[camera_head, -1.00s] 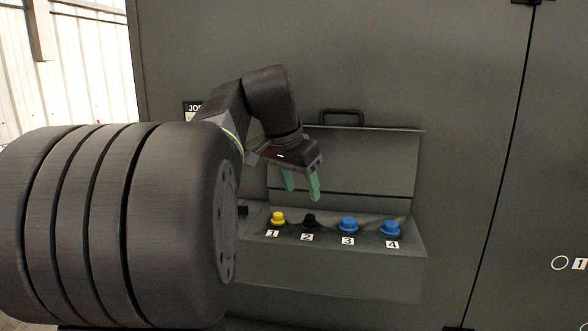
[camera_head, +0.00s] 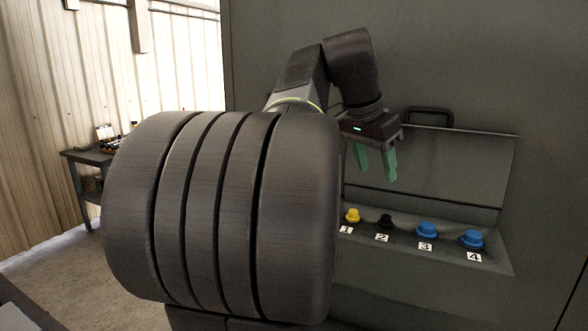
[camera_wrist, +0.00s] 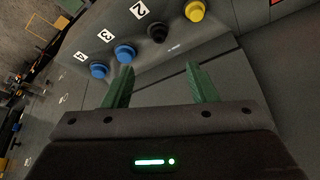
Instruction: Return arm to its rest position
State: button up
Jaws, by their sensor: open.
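My gripper (camera_head: 376,164) hangs from my arm in front of the recessed panel of the dark grey enclosure (camera_head: 280,45). Its two green fingers are apart with nothing between them; they also show in the wrist view (camera_wrist: 160,88). Below it, apart from the fingers, a ledge carries a yellow knob (camera_head: 352,215) labelled 1, a black knob (camera_head: 385,221) labelled 2, a blue knob (camera_head: 427,229) labelled 3 and another blue knob (camera_head: 471,239) labelled 4. The wrist view shows the knobs ahead of the fingertips.
A handle (camera_head: 430,112) sits at the recess's top edge. A dark workbench (camera_head: 88,158) with small items stands by the ribbed wall (camera_head: 60,90) at the far left. Open floor (camera_head: 65,265) lies between. My large dark arm part hides the enclosure's lower left.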

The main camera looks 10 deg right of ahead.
aim_at(387, 216)
jog(key=x, duration=0.6)
jog(key=p+x, duration=0.1)
jog(key=x, duration=0.6)
jog(key=shift+s+d+f, duration=0.15)
jog(key=shift+d+f, duration=0.05)
jog(key=shift+f, duration=0.05)
jog(key=shift+r, duration=0.35)
